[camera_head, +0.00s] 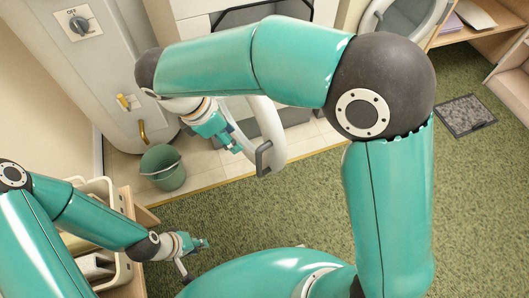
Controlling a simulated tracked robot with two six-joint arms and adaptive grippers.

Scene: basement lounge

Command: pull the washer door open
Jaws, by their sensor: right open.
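The washer door (271,128) shows in the head view as a pale curved ring with a dark grey handle (262,158) on its outer side. It appears to stand out from the front of a white machine (190,8), which my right arm partly hides. My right gripper (234,146) is open, on the left side of the door ring, close to it. I cannot tell whether it touches the ring. My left gripper (200,245) is low at the left, well away from the door, and too small to tell if open or shut.
A green bucket (162,168) stands on the tile strip left of the door. A grey cabinet with an OFF dial (79,25) is at upper left. A shelf with a cream crate (101,188) is near my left arm. A floor mat (466,115) lies right; green carpet is mostly clear.

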